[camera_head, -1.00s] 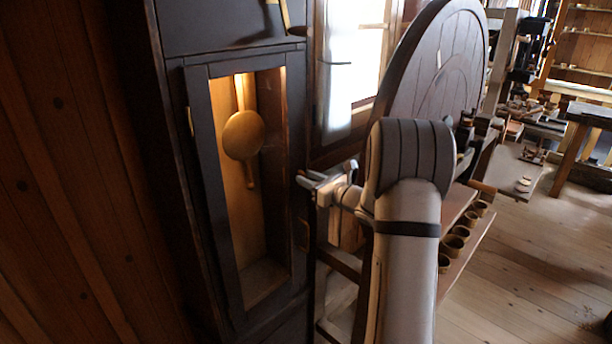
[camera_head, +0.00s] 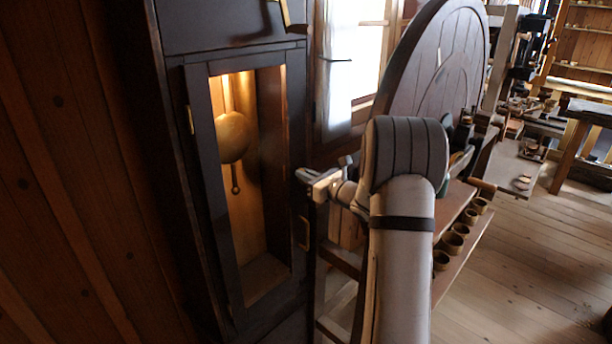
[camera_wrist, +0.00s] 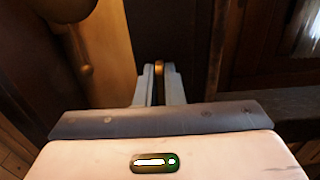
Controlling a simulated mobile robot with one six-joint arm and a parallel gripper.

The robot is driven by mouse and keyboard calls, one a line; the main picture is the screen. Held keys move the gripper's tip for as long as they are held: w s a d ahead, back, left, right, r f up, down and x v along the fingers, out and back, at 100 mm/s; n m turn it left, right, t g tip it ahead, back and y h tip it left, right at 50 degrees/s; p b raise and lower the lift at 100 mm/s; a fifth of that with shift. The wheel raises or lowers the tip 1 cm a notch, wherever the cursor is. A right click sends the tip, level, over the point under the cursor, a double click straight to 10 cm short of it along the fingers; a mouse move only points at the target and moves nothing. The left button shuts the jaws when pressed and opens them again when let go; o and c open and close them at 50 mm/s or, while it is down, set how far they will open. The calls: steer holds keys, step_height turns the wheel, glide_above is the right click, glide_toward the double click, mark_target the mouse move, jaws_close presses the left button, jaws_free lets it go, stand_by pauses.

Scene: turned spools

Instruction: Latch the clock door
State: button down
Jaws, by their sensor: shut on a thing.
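The clock door (camera_head: 197,92), a dark frame around an opening, stands on the front of the tall dark clock case (camera_head: 170,140). It looks shut or nearly so; I cannot tell whether it is flush. The brass pendulum (camera_head: 233,138) hangs behind it and also shows blurred in the wrist view (camera_wrist: 65,8). My gripper (camera_head: 304,178) is at the right edge of the clock front. In the wrist view its fingers (camera_wrist: 159,88) are close together on a thin upright brass piece, the latch (camera_wrist: 159,68). The latch is hidden behind the fingers in the head view.
A small brass fitting (camera_head: 304,232) sits lower on the case's right edge. A large dark wooden wheel (camera_head: 430,65) and a bright window (camera_head: 350,80) stand behind my arm. Open floor (camera_head: 530,270) lies beyond.

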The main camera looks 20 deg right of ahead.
steer(key=shift+f+b, duration=0.15)
steer(key=shift+b, duration=0.4)
steer(key=n+b, duration=0.4)
steer(key=b, duration=0.4)
steer(key=f+n+b, duration=0.1)
steer(key=n+b, duration=0.2)
steer(key=b, duration=0.5)
steer(key=a+n+b, duration=0.1)
steer(key=n+b, duration=0.3)
steer(key=b, duration=0.4)
steer(key=shift+s+f+n, duration=0.2)
steer(key=shift+s+n, duration=0.05)
steer(key=shift+n, duration=0.05)
steer(key=n+b, duration=0.4)
steer(key=b, duration=0.3)
steer(key=shift+n+b, duration=1)
steer(key=shift+b, duration=0.25)
steer(key=shift+r+n, duration=0.2)
steer(key=shift+n, duration=0.1)
